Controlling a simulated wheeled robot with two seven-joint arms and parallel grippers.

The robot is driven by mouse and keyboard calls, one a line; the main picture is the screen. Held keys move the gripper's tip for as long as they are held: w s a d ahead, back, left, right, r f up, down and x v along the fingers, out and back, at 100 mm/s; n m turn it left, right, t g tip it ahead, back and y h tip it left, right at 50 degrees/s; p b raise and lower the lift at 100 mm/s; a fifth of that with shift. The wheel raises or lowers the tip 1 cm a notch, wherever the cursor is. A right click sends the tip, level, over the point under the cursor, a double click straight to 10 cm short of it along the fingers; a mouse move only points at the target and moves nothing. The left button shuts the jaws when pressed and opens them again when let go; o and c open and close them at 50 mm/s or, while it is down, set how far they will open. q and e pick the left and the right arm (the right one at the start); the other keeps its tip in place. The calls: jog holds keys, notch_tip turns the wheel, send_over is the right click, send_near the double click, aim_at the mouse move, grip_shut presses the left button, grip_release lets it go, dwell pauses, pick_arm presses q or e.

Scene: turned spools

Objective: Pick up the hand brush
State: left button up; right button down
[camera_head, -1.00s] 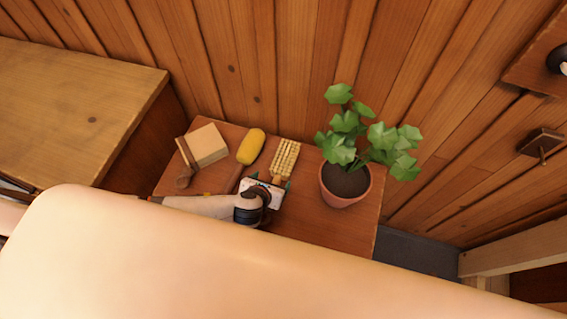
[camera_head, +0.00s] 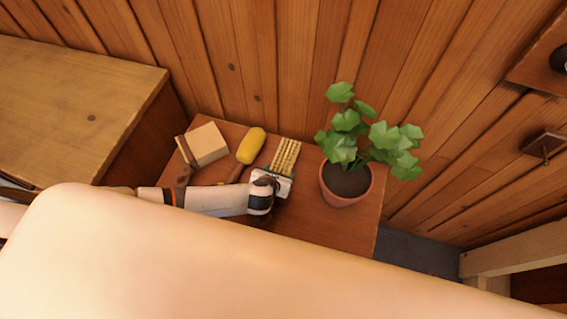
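The hand brush (camera_head: 286,153), with pale yellow bristles in rows, is at the back of the small wooden table, left of the potted plant. My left gripper (camera_head: 279,173) is at the brush's near end, with its white palm and dark wrist covering the handle. Its teal-edged fingertips lie close to the bristles. The handle and the space between the fingers are hidden, so I cannot tell whether the fingers have closed on it. My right gripper is not in view.
A yellow brush-like item (camera_head: 251,146) with a wooden handle lies left of the brush. A tan block (camera_head: 207,145) is farther left. The potted plant (camera_head: 346,186) stands close on the right. The wooden table (camera_head: 335,226) is bare at front right; a plank wall rises behind.

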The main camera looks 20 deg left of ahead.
pick_arm(q)
jog(key=c, duration=0.7)
notch_tip(320, 180, up, 10)
jog(key=shift+r+p, duration=0.1)
jog(key=shift+p, duration=0.7)
dwell(0.3)
